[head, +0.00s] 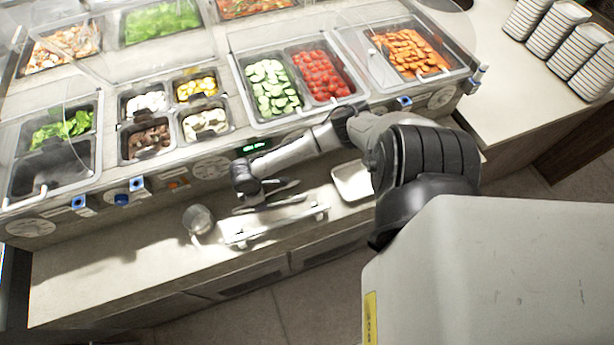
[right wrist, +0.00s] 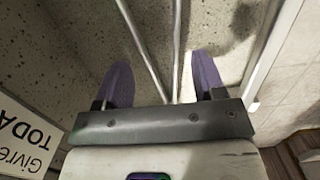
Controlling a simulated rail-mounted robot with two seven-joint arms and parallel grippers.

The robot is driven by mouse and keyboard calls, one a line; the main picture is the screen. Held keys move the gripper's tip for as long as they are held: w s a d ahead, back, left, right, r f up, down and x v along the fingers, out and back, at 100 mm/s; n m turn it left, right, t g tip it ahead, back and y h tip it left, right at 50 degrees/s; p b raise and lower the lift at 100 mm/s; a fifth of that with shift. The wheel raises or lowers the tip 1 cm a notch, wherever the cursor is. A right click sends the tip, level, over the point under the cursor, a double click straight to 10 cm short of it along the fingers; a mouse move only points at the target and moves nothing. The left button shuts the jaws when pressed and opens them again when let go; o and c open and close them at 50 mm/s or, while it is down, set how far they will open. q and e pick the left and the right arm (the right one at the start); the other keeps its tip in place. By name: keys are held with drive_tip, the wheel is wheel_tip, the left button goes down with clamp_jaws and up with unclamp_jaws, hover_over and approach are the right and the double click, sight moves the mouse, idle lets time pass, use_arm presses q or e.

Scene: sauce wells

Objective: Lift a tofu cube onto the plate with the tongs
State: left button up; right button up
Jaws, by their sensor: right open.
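My right gripper (head: 268,194) is over the front counter, at the metal tongs (head: 275,205). In the right wrist view its two dark fingers (right wrist: 163,82) are apart. Two thin metal bars of the tongs (right wrist: 177,45) run between them, and no finger is clearly closed on them. A white square plate (head: 350,182) lies on the counter to the right of the tongs, partly hidden by my right arm. Small pale pieces fill one well (head: 146,102) and another well (head: 205,122); I cannot tell which are tofu cubes. My left gripper is in neither view.
Wells of cucumber (head: 272,88), tomatoes (head: 318,76) and carrots (head: 408,52) lie behind, under clear guards. Stacked bowls (head: 560,40) stand at the upper right.

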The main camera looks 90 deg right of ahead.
drive_tip(key=shift+f, duration=1.15)
drive_tip(key=c, duration=0.7)
drive_tip(key=shift+r, duration=0.1)
drive_tip(key=shift+r+p, duration=0.5)
drive_tip(key=shift+r, duration=0.1)
wheel_tip(320, 180, up, 11)
drive_tip(key=p, duration=1.1)
drive_tip(key=shift+f+p, duration=0.2)
drive_tip(key=shift+p, duration=0.2)
